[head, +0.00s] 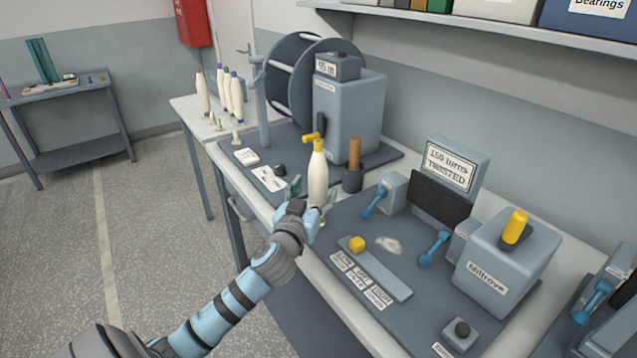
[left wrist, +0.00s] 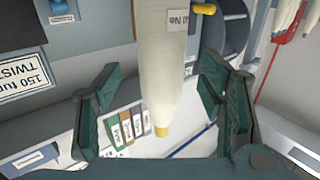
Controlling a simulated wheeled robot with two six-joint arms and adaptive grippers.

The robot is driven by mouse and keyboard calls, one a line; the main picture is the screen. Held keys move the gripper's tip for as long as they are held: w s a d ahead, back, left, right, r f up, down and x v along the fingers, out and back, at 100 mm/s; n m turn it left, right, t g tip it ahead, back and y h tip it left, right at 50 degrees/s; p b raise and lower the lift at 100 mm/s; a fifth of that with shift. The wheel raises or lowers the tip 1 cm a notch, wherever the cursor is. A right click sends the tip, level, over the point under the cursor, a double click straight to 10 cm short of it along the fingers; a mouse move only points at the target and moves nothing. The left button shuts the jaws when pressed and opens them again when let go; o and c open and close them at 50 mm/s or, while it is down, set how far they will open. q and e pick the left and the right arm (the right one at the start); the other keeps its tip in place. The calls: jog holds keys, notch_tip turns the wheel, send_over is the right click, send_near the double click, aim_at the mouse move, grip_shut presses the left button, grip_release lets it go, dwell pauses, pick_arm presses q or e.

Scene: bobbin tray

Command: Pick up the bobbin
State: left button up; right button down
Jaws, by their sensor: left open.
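A white bobbin (head: 318,178) with a yellow tip stands upright at the front of the bench, beside the testing machines. In the left wrist view the bobbin (left wrist: 162,65) hangs into the picture from above, yellow tip down, with a small printed label on its side. My left gripper (head: 308,196) is at the bobbin's lower part in the head view and hides some of it. Its green-padded fingers (left wrist: 160,92) are open, one on each side of the bobbin, with visible gaps. My right gripper is not in view.
A wooden-handled tool in a dark cup (head: 353,179) stands just right of the bobbin. A grey machine with a large reel (head: 345,110) is behind it. A twist tester (head: 440,185) is to the right. Several other bobbins (head: 226,92) stand at the back left. The floor at left is clear.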

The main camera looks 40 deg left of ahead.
aim_at(315, 189)
pick_arm(q)
jog(key=x, duration=0.4)
jog(key=shift+a+f, duration=0.1)
jog(key=shift+f, duration=0.05)
jog(key=c, duration=1.4)
jog(key=shift+o, duration=0.2)
